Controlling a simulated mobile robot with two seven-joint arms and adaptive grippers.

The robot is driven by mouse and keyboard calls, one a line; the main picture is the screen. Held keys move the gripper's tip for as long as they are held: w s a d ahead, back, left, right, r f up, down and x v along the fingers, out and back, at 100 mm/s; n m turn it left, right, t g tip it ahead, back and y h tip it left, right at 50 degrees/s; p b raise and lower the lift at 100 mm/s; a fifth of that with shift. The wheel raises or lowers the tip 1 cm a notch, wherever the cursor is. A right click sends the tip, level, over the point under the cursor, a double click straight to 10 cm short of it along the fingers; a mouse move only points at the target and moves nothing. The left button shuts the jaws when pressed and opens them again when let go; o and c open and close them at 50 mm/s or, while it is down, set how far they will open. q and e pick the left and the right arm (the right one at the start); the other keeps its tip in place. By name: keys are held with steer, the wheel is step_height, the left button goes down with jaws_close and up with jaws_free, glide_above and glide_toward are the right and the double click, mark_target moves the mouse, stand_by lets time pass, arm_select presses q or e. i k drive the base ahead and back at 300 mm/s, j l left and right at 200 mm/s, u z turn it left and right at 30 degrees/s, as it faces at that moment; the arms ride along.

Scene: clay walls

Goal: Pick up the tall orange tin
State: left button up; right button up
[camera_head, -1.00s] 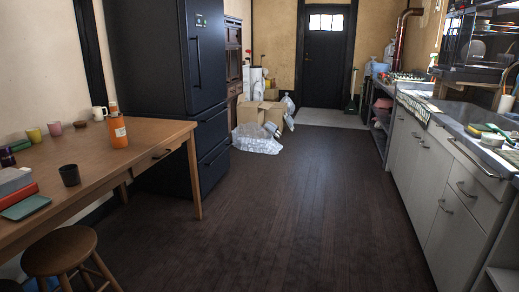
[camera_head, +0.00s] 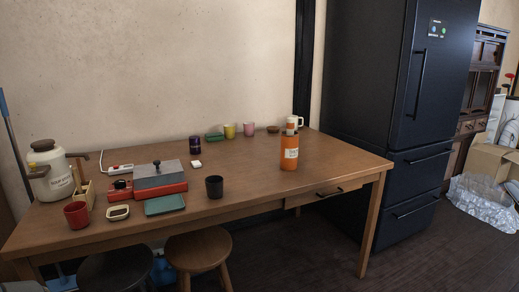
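The tall orange tin (camera_head: 289,152) stands upright on the wooden table (camera_head: 240,180), right of the middle and towards the table's right end. It has a pale label on its front and a narrower top. A white mug (camera_head: 296,121) stands behind it and is partly hidden by it. Neither of my grippers shows in the head view.
A black cup (camera_head: 214,187), a red-based cooker (camera_head: 159,180) and a green tray (camera_head: 165,205) sit left of the tin. Stools (camera_head: 198,249) stand at the table's front. A dark fridge (camera_head: 400,110) is at the right. Floor is clear at front right.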

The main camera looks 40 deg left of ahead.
mark_target(290, 144)
steer(key=i+l+u, duration=0.2)
steer(key=u, duration=0.15)
steer(key=i+l+u, duration=0.45)
steer(key=u, duration=0.25)
steer(key=l, duration=0.1)
